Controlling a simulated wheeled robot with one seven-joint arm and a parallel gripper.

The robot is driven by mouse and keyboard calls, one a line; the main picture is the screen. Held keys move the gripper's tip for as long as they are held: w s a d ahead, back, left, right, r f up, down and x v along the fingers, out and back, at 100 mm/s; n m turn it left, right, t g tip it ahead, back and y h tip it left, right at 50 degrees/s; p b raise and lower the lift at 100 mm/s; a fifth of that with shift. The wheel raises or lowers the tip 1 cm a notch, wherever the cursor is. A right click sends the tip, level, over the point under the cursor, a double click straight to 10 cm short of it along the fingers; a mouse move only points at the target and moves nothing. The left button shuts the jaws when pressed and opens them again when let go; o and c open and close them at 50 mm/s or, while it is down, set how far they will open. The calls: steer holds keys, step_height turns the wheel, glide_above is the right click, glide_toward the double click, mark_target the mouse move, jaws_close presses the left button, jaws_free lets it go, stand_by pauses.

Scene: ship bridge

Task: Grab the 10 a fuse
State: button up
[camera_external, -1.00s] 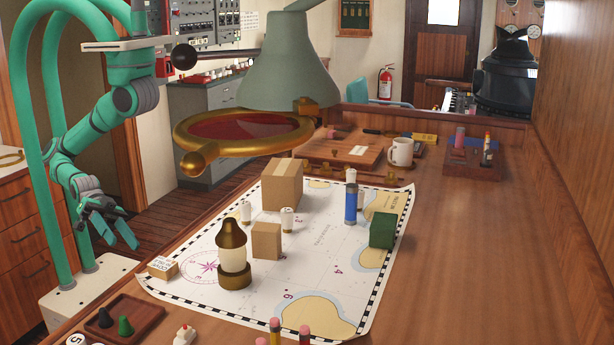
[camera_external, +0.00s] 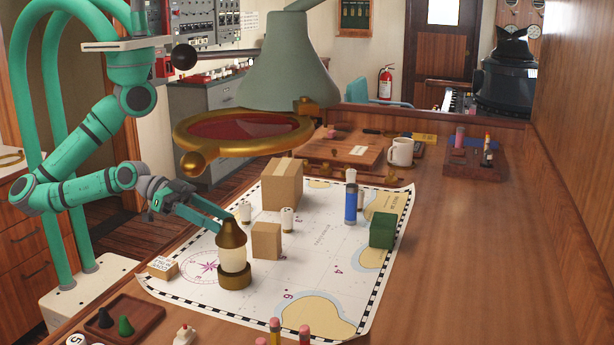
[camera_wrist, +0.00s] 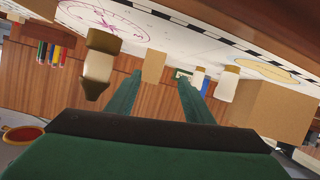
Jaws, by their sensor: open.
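Several white capped cylinders that look like fuses stand on the chart. One (camera_external: 245,211) is left of the large cardboard box, one (camera_external: 287,220) is in front of it, and one (camera_external: 351,175) is behind a blue cylinder (camera_external: 351,205). Their ratings are too small to read, so I cannot tell which is the 10 A fuse. In the wrist view, two white cylinders (camera_wrist: 228,84) show right of my fingers. My gripper (camera_external: 224,221) is open and empty above the chart's left side, beside the lantern's top; it also shows in the wrist view (camera_wrist: 160,82).
A small cardboard block (camera_external: 266,241), a large box (camera_external: 282,185) and a green block (camera_external: 382,230) stand on the chart. A lamp with a brass ring (camera_external: 243,152) hangs above.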

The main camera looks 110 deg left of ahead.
steer(key=g+y, duration=0.1)
steer(key=y, duration=0.1)
glide_toward(287, 221)
steer(key=shift+w+a+r, duration=0.3)
steer(key=shift+w+a, duration=0.05)
steer(key=shift+w, duration=0.2)
steer(key=shift+w+a+r, duration=0.3)
steer(key=shift+w, duration=0.25)
steer(key=shift+g, duration=0.3)
steer(key=shift+a+x, duration=0.15)
steer(key=shift+x, duration=2.6)
steer(key=shift+a+x, duration=0.15)
steer(key=shift+x, duration=2.65)
steer(key=shift+d, duration=0.1)
steer(key=shift+c, duration=0.6)
steer(key=c, duration=1)
